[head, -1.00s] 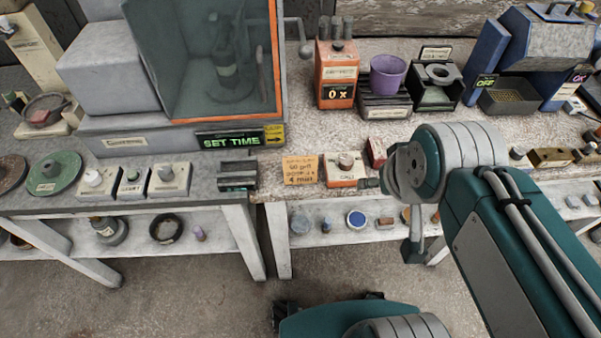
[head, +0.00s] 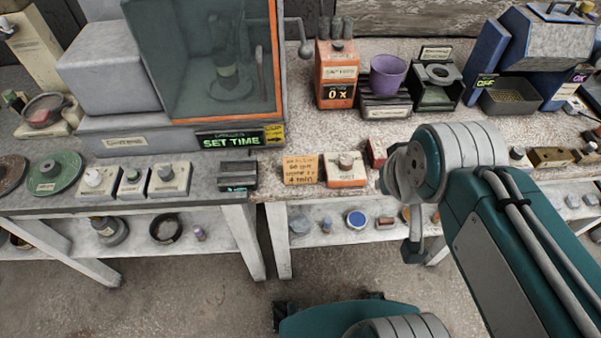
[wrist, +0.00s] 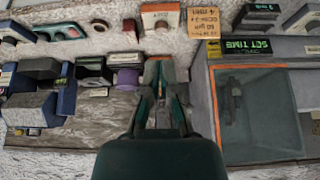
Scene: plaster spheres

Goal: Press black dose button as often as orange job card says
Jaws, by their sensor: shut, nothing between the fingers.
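The orange job card (head: 300,170) lies on the bench's front edge. Its small handwriting is only partly legible: a grit line, a dose line and "4 min". It also shows in the wrist view (wrist: 207,18). An orange dispenser (head: 337,75) with a "0 x" display stands at the back. Dark cylinders (head: 336,27) rise from its top; I cannot tell a dose button there. My gripper (wrist: 160,92) is shut and empty, with the dispenser's orange body (wrist: 152,70) showing behind its fingers.
A blasting cabinet (head: 205,60) with a "SET TIME" display (head: 231,141) stands left. A purple cup (head: 388,75) sits right of the dispenser. Bench between box and dispenser is clear.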

